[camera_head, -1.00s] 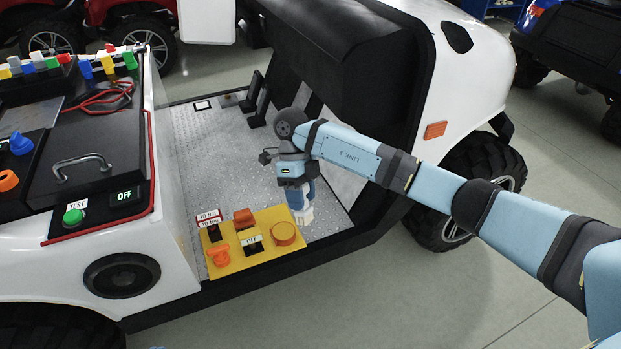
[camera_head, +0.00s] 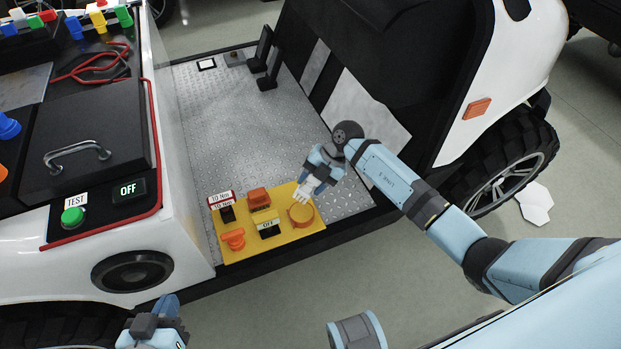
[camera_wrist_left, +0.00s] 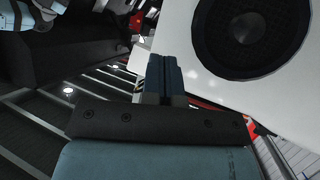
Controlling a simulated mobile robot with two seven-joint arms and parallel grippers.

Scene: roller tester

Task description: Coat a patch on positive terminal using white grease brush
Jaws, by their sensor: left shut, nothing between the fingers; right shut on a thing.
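My right gripper (camera_head: 322,176) is over the vehicle's metal floor, just behind the orange round knob on the yellow panel. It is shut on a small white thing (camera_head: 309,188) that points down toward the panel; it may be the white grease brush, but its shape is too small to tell. My left gripper (camera_head: 167,306) is at the bottom left, below the round black speaker. It is shut and empty, and its closed blue fingers show in the left wrist view (camera_wrist_left: 164,75). I cannot make out a positive terminal in either view.
The yellow panel (camera_head: 283,244) carries an orange knob (camera_head: 301,215), switches and labels. A black lid with a handle (camera_head: 76,155), a green TEST button (camera_head: 73,216) and red cables (camera_head: 95,70) are at the left. The metal floor (camera_head: 225,130) is mostly clear.

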